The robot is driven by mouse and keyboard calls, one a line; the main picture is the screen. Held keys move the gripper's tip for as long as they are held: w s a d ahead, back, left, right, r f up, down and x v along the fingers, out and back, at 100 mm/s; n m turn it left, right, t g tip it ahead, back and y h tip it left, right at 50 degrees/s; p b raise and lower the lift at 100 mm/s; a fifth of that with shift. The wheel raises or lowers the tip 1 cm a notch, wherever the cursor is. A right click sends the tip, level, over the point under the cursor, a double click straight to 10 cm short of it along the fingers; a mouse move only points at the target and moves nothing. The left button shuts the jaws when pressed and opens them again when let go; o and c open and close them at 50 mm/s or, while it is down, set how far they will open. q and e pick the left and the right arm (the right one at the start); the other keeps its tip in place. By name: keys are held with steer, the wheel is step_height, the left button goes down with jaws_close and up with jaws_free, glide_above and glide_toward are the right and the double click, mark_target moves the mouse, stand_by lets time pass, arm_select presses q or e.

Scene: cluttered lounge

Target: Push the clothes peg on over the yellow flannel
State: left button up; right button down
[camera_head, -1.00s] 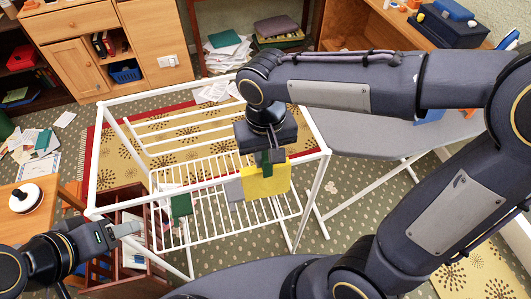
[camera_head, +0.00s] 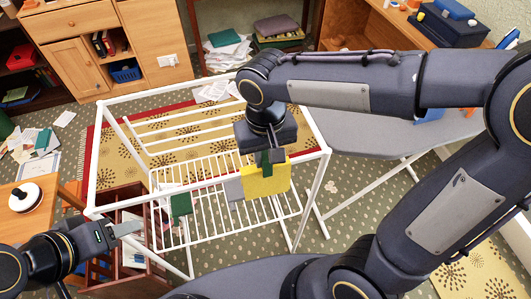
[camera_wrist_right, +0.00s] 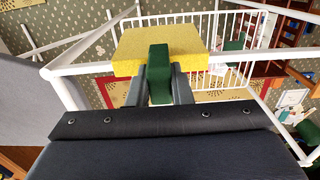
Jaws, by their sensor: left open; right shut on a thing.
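The yellow flannel (camera_head: 265,182) hangs over the front rail of the white drying rack (camera_head: 212,178). It also shows in the right wrist view (camera_wrist_right: 190,45). My right gripper (camera_head: 267,153) is shut on the green clothes peg (camera_wrist_right: 159,82), directly at the flannel's top edge. In the right wrist view the peg's far end overlaps the flannel's upper part. I cannot tell whether its legs straddle the cloth. My left gripper (camera_head: 127,228) is open and empty at lower left, in front of the rack's left corner and well apart from the flannel.
A grey cloth (camera_head: 234,189) and a green cloth (camera_head: 180,205) are at the rack left of the flannel. A grey ironing board (camera_head: 375,138) stands to the right. A wooden table (camera_head: 25,222) is at left, and a dark red crate (camera_head: 110,255) stands below the rack's left side.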

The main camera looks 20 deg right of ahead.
steer(key=shift+f, duration=0.1)
steer(key=c, duration=1.2)
jaws_free()
step_height(320, 180, up, 8)
steer(key=shift+f, duration=0.1)
steer(key=s+d+f+m+t+y, duration=0.2)
steer(key=s+d+f+t, duration=0.3)
steer(key=s+d, duration=0.5)
steer(key=shift+s+d+f+t+y, duration=0.15)
steer(key=shift+d+f+t+y, duration=0.25)
steer(key=shift+y, duration=0.5)
